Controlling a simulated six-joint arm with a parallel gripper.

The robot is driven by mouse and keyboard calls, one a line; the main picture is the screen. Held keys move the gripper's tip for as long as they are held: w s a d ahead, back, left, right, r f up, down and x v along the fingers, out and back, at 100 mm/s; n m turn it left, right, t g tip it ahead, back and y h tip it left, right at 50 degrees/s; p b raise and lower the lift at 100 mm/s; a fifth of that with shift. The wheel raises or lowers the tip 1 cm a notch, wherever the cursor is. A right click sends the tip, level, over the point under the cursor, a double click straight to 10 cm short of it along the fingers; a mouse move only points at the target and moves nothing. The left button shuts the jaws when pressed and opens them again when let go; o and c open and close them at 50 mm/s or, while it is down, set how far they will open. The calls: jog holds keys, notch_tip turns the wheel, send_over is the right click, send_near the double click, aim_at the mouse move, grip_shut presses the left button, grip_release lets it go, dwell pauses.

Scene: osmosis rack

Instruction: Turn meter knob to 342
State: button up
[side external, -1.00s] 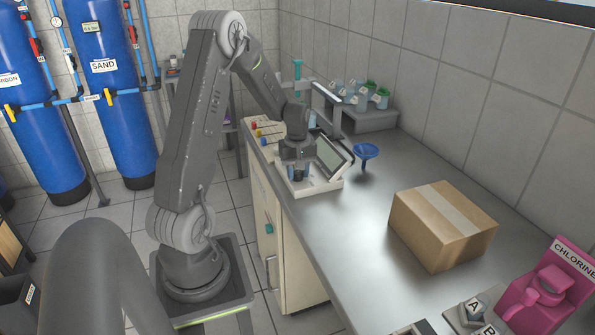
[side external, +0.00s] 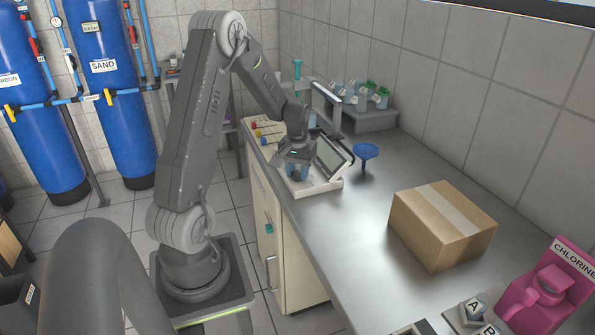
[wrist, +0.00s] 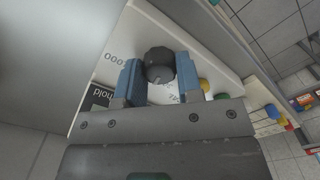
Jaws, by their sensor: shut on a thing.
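The meter (side external: 322,185) is a white box with a tilted grey screen (side external: 330,156), standing near the left edge of the bench. In the wrist view the dark round knob (wrist: 159,66) sits on the meter's white face (wrist: 115,62). My gripper (wrist: 159,80) has its two blue fingers on either side of the knob and is shut on it. Part of a printed scale, "0001", shows on the white face beside the knob. In the side view my gripper (side external: 297,172) is over the meter and hides the knob. The screen's reading is too small to make out.
A blue funnel (side external: 365,152) stands right of the meter. A cardboard box (side external: 443,225) sits on the bench nearer the camera. Bottles on a grey rack (side external: 368,118) stand behind. The bench between meter and box is clear.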

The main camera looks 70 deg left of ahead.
aim_at(298, 172)
jog(key=shift+m, duration=1.2)
jog(key=o, duration=0.9)
notch_tip(298, 172, up, 14)
jog(key=shift+f, duration=0.1)
